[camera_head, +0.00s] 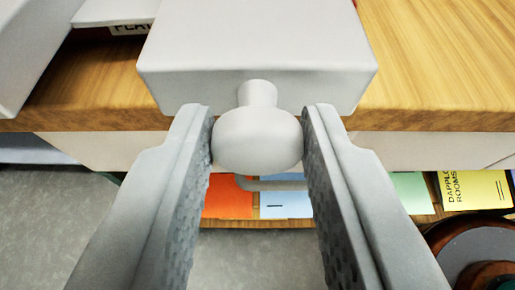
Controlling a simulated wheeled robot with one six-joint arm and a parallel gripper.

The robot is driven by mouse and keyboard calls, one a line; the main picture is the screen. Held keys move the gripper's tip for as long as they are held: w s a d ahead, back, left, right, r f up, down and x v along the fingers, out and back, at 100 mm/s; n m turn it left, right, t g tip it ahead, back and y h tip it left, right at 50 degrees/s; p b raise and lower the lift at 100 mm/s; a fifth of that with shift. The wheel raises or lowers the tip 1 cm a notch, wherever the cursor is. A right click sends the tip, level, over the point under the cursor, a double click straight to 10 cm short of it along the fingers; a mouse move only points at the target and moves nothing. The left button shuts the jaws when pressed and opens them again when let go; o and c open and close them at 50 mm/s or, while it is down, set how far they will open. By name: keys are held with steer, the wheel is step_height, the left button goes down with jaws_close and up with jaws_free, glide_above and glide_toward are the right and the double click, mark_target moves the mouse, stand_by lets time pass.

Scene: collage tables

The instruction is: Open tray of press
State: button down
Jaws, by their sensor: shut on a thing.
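The press tray (255,35) is a light grey block at the top centre, its front face toward me at the edge of the wooden table. A rounded grey knob (257,141) sticks out from that front face on a short stem. My gripper (257,138) has one finger on each side of the knob, with the textured pads touching it. The gripper is shut on the knob. How far the tray is drawn out cannot be told from this view.
The wooden tabletop (435,60) spans the scene. Below it are coloured cards, including an orange one (227,197) and a yellow one (473,190), and a drawer handle (270,185). A round dark object (485,250) stands at lower right. Grey floor (50,215) shows at left.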

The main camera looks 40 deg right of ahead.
steer(key=shift+s+a, duration=0.15)
steer(key=c, duration=1.1)
jaws_free()
steer(key=v, duration=1.7)
steer(key=shift+s+a, duration=0.15)
steer(key=shift+s, duration=0.05)
steer(key=shift+f, duration=0.1)
